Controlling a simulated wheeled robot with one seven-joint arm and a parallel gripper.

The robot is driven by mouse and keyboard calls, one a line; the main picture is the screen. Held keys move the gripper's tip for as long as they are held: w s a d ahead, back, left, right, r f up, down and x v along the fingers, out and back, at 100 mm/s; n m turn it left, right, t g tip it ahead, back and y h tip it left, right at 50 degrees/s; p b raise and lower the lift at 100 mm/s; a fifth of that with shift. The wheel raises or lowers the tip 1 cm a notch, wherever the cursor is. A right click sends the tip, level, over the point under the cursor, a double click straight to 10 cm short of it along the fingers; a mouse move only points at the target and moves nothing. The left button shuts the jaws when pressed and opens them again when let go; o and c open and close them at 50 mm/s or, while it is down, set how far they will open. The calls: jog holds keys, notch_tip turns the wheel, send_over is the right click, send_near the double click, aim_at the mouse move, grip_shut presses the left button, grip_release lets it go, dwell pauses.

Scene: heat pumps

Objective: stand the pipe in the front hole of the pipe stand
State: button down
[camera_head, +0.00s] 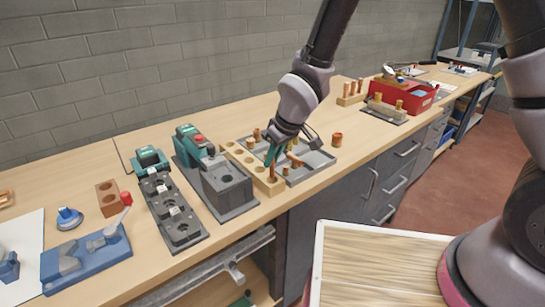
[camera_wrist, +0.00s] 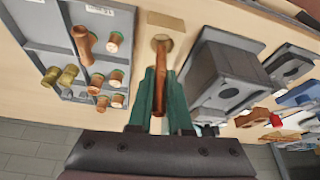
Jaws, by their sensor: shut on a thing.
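The copper pipe (camera_wrist: 160,68) is held upright between the green fingertips of my gripper (camera_wrist: 160,88), which is shut on it. In the head view my gripper (camera_head: 272,157) is over the near end of the pipe stand, with the pipe (camera_head: 272,171) below the fingertips. The pipe stand (camera_head: 245,168) is a pale wooden block with a row of round holes; several farther holes look empty. In the wrist view the pipe's lower end lines up with the front hole of the stand (camera_wrist: 166,21). I cannot tell how deep the end sits. My fingers hide much of the stand there.
A grey tray (camera_wrist: 48,30) with several copper and brass fittings lies close beside the stand. A lone copper fitting (camera_head: 337,139) stands beyond the tray. The bench's front edge is near.

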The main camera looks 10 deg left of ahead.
aim_at(272, 176)
jog(key=shift+f, duration=2.25)
jog(key=c, duration=0.8)
grip_release()
jog(key=shift+o, duration=0.2)
jog(key=shift+r, duration=0.15)
